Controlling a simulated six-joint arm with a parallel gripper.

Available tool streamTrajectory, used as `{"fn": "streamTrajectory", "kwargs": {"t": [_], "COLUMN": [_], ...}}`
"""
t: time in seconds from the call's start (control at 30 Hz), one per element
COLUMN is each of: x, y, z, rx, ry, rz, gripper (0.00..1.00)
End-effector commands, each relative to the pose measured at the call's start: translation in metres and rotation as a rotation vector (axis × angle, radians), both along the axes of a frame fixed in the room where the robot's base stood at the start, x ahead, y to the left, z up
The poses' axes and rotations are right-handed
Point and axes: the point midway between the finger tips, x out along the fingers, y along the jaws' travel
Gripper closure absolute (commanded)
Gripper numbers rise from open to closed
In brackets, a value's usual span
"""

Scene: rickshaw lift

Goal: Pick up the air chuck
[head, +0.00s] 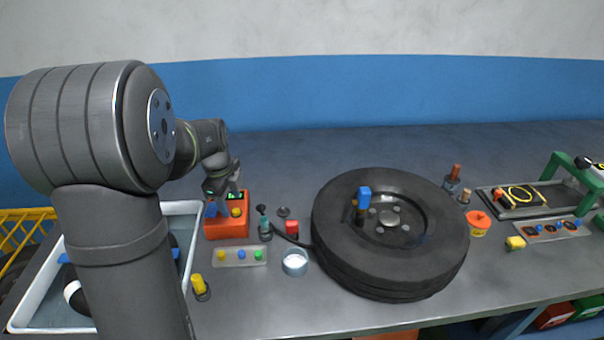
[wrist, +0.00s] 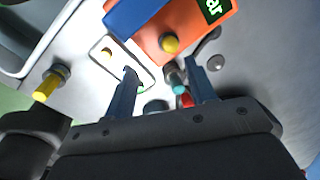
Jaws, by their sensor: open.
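What looks like the air chuck (head: 264,222), a small upright dark piece with a teal-grey body, stands on the bench right of the orange box (head: 227,225). A dark hose appears to run from near it towards the wheel (head: 335,262). My gripper (head: 221,200) is above and in front of the orange box, left of the chuck. In the wrist view my gripper (wrist: 162,67) is open, with two dark blue fingers apart. The chuck (wrist: 174,76) shows between and beyond the fingers, nearer the right one, partly hidden. Nothing is visibly held.
A yellow-topped knob (head: 200,286) stands at front left, beside a white tray (head: 24,312). A green frame (head: 556,170) and small parts are right of the wheel.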

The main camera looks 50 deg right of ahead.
Motion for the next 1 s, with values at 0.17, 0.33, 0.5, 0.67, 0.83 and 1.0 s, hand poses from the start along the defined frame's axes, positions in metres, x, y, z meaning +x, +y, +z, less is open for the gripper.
{"fn": "streamTrajectory", "kwargs": {"t": [0.17,0.33,0.5,0.67,0.83,1.0], "x": [-0.007,-0.046,-0.11,-0.177,-0.247,-0.296], "y": [-0.008,-0.046,-0.092,-0.126,-0.147,-0.155], "z": [0.004,0.028,0.065,0.101,0.138,0.164], "rx": [0.002,0.017,0.038,0.051,0.058,0.06], "ry": [-0.01,-0.064,-0.15,-0.24,-0.336,-0.406], "rz": [-0.032,-0.21,-0.469,-0.704,-0.929,-1.076], "gripper": [0.49,0.49,0.49,0.49,0.49,0.49]}}
